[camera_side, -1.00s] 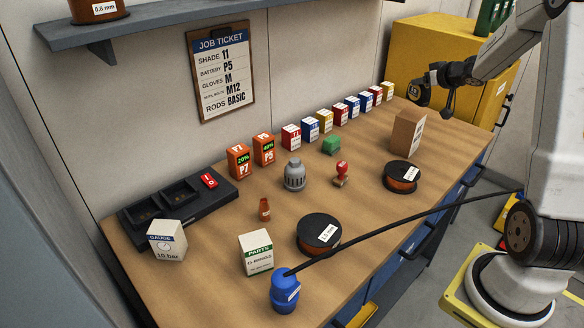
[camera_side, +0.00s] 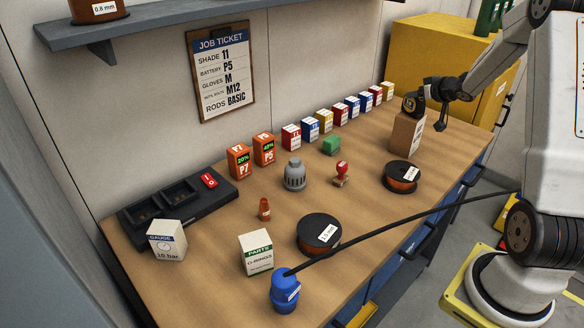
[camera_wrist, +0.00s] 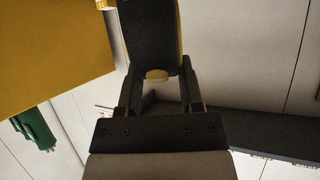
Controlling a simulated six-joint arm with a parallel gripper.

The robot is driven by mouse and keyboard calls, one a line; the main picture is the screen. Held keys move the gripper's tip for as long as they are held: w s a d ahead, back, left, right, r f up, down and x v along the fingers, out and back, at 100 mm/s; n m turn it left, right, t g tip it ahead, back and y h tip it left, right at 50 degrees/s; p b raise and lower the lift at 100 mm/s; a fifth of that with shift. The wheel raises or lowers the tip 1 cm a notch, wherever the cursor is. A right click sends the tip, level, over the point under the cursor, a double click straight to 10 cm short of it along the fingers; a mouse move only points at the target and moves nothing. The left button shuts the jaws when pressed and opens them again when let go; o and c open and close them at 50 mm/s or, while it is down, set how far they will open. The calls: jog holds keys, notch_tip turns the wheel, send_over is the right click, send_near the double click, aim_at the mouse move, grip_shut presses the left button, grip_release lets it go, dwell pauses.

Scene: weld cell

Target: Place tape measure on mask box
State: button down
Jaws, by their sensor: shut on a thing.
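The tape measure (camera_side: 411,103) is black with a yellowish round face in the side view. My gripper (camera_side: 424,96) is shut on it, above the far right of the bench. The tape measure also shows in the wrist view (camera_wrist: 148,38), dark with a yellow edge, between the fingers of my gripper (camera_wrist: 157,88). A brown cardboard box (camera_side: 405,135), which I take for the mask box, stands upright on the bench directly below. The tape measure's lower edge looks at or just above the box top; I cannot tell whether they touch.
A row of small coloured boxes (camera_side: 338,112) runs along the wall to the left. A black spool (camera_side: 401,177) lies in front of the brown box. A yellow cabinet (camera_side: 440,60) stands behind.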

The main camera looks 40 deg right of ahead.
jog(key=shift+f, duration=0.1)
jog(key=shift+c, duration=1.2)
grip_release()
jog(key=shift+s+a+r, duration=0.15)
jog(key=shift+s+r, duration=0.25)
jog(key=v, duration=1.1)
jog(key=shift+w+a, duration=0.1)
